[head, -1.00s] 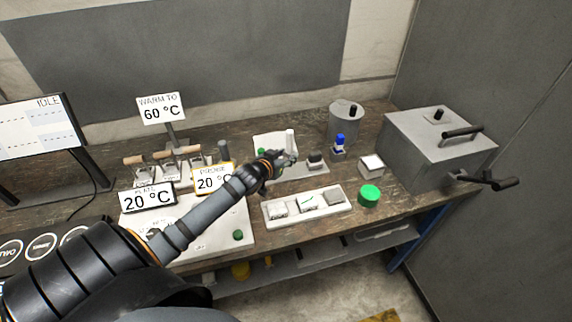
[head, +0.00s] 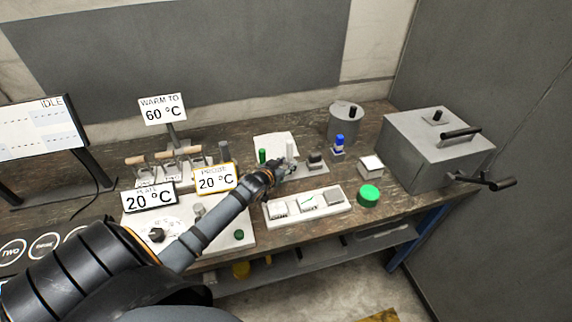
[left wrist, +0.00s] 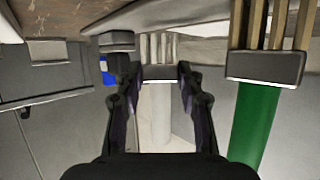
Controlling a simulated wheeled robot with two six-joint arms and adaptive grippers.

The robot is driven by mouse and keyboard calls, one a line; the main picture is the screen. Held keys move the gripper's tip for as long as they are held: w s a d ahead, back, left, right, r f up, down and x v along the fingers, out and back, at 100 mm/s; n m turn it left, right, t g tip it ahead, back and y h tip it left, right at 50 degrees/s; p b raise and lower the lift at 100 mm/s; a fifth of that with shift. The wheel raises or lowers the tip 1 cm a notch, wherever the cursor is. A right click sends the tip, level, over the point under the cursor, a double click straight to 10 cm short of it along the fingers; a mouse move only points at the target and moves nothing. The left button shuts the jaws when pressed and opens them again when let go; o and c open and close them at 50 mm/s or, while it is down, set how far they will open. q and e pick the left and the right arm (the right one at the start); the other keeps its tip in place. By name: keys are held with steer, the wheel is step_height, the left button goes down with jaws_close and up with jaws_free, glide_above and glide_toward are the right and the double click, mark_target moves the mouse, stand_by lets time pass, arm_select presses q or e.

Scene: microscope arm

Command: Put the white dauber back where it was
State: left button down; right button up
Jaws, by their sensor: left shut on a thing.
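The white dauber (head: 289,149) stands upright at the grey rack (head: 290,174) on the bench, between a green dauber (head: 262,156) and a dark-topped piece (head: 315,158). My left gripper (head: 284,168) is shut on the white dauber low down. In the left wrist view the white handle (left wrist: 160,118) shows between the two fingers (left wrist: 160,75), with pale bristles at its end. The green dauber (left wrist: 254,122) is beside it there, apart from the fingers. The gripper hides the dauber's lower end in the head view, so I cannot tell whether it is seated. My right gripper is not in view.
A white tray (head: 270,212) with small compartments lies in front of the rack. A green round lid (head: 369,195), a white-topped block (head: 371,165), a blue-topped bottle (head: 339,143) and a grey canister (head: 345,122) are to the right. A large grey box (head: 425,160) stands farther right.

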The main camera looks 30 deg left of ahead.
arm_select(q)
steer(key=shift+s+f, duration=0.3)
steer(key=shift+f, duration=0.3)
steer(key=c, duration=0.8)
jaws_free()
steer(key=shift+s+f, duration=0.1)
steer(key=shift+f, duration=0.15)
steer(key=shift+c, duration=0.2)
steer(key=shift+r, duration=0.65)
steer(key=r+p+v, duration=0.1)
steer(key=p+v, duration=0.2)
steer(key=v, duration=0.8)
steer(key=shift+p, duration=0.3)
